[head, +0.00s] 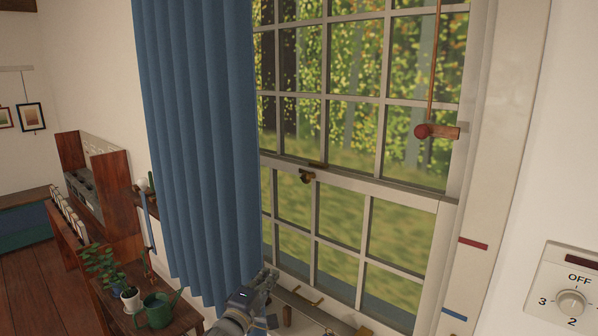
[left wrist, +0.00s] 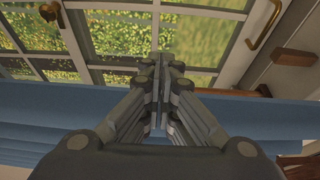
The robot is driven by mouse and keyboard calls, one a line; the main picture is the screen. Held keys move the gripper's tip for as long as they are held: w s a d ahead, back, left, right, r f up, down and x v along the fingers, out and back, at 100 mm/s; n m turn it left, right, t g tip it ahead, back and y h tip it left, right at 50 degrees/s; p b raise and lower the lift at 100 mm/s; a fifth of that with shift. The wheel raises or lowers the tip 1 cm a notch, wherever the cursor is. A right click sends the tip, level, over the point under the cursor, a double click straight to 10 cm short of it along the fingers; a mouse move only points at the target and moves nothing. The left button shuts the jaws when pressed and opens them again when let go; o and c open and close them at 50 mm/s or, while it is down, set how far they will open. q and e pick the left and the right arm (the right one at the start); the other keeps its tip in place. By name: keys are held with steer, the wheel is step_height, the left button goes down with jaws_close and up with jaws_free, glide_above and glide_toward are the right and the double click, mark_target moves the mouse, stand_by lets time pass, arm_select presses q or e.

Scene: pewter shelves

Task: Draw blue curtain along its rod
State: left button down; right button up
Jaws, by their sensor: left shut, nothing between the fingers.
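The blue curtain (head: 197,140) hangs in folds over the left part of the window (head: 360,130). Its rod is out of view above. My left gripper (head: 270,278) is at the curtain's lower right edge, near the window's bottom. It is shut with nothing between its fingers. In the left wrist view the shut fingertips (left wrist: 163,75) point toward the window, and the blue curtain (left wrist: 50,115) runs across behind the gripper. I cannot tell whether the gripper touches the cloth. My right gripper is in neither view.
A red-ended wooden handle (head: 437,131) hangs on a cord at the upper right. A brass latch (head: 307,176) sits on the sash. A control dial (head: 571,302) is on the right wall. A watering can (head: 158,309) and potted plants (head: 103,267) stand on a table at the lower left.

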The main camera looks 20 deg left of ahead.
mark_target(228, 255)
arm_select(q)
steer(key=w+a, duration=0.1)
steer(key=a, duration=0.1)
steer(key=a+b, duration=0.1)
steer(key=a, duration=0.1)
steer(key=w+a, duration=0.1)
steer(key=a, duration=0.2)
steer(key=shift+w+a+f, duration=0.1)
steer(key=shift+w, duration=0.2)
steer(key=w+a+b, duration=0.1)
steer(key=a, duration=0.1)
steer(key=a+b, duration=0.2)
steer(key=w+a+b, duration=0.1)
steer(key=a, duration=0.2)
steer(key=shift+w, duration=0.35)
steer(key=shift+w+a, duration=0.1)
steer(key=shift+a, duration=0.3)
